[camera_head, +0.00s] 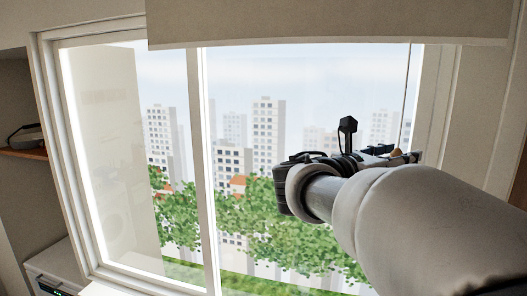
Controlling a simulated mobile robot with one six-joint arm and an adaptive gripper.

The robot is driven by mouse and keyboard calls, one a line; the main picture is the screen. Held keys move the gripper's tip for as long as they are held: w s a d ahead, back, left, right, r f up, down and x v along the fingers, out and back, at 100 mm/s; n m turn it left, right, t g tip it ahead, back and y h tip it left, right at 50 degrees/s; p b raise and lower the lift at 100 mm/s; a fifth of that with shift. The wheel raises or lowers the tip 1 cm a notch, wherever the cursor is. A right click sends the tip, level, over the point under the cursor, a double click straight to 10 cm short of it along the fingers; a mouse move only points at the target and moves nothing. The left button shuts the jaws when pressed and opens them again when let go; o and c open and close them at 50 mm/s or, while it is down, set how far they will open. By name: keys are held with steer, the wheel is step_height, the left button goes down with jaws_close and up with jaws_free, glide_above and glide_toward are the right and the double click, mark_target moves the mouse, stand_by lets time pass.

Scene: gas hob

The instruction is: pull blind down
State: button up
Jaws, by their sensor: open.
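The blind (330,22) is a beige sheet across the top of the window, with its lower edge just below the top of the frame. A thin dark pull cord (407,90) hangs from it near the right side of the window. A small tan piece (397,154), perhaps the cord's end, shows at the bottom of the cord. My gripper (388,152) is open beside the cord's lower end, partly hidden behind my own arm. I cannot tell whether the cord lies between the fingers or touches them.
The white-framed window (202,170) has a vertical bar left of the middle. A shelf with a dark object (24,137) is at the far left. A white appliance (55,270) stands at the lower left. The space before the left pane looks clear.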

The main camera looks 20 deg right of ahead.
steer(key=shift+c, duration=0.3)
jaws_close()
stand_by(0.4)
